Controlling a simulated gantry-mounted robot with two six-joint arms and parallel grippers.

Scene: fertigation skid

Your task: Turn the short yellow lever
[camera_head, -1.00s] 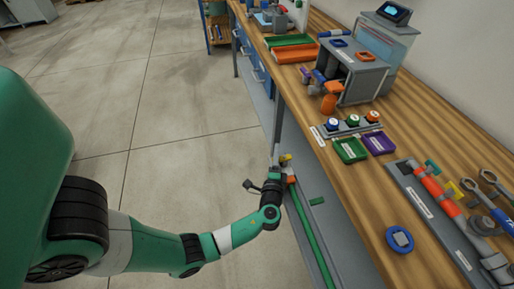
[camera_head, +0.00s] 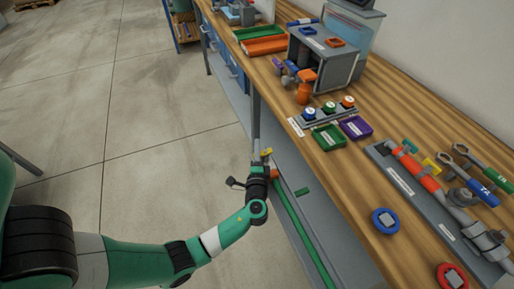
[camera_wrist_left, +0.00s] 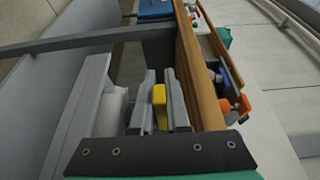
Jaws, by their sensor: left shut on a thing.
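The short yellow lever (camera_head: 267,152) is a small piece below the front edge of the workbench. In the left wrist view, the yellow lever (camera_wrist_left: 159,107) lies between the two grey fingers. My left gripper (camera_head: 261,161) reaches in low beside the bench and is shut on this lever. The fingers also show in the left wrist view (camera_wrist_left: 160,80). The lever's mount is mostly hidden by my gripper. My right gripper is in neither view.
The wooden bench top (camera_head: 340,185) runs along the right of my left arm. It carries trays, a grey box (camera_head: 325,55), an orange pipe assembly (camera_head: 415,172) and wrenches. A green pipe (camera_head: 302,232) runs below the bench edge. Open floor (camera_head: 165,185) lies left.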

